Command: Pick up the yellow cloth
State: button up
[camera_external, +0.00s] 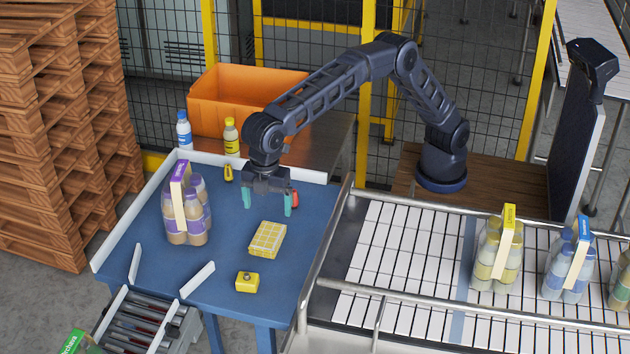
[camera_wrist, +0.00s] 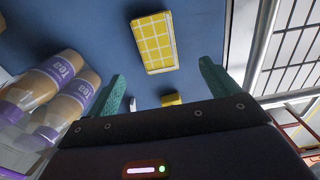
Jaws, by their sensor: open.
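The yellow cloth (camera_external: 267,240), a folded checked rectangle with white lines, lies flat on the blue table (camera_external: 225,260), right of its middle. It also shows in the wrist view (camera_wrist: 153,42), at the top centre. My gripper (camera_external: 268,205) points down above the table, a little behind the cloth and apart from it. Its two teal fingers are spread with nothing between them. In the wrist view the fingers (camera_wrist: 163,85) stand on either side of the picture, with the whole cloth in sight beyond them.
A bottle pack with a purple label (camera_external: 186,208) stands left of my gripper. A small yellow box (camera_external: 247,281) lies in front of the cloth. A red object (camera_external: 295,198) shows beside the right finger. The conveyor rail (camera_external: 325,240) runs along the table's right side.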

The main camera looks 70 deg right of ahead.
aim_at(269, 235)
jog(key=shift+w+f, duration=0.2)
jog(key=shift+f, duration=5)
jog(key=c, duration=1.1)
jog(key=shift+o, duration=0.2)
jog(key=shift+r, duration=0.1)
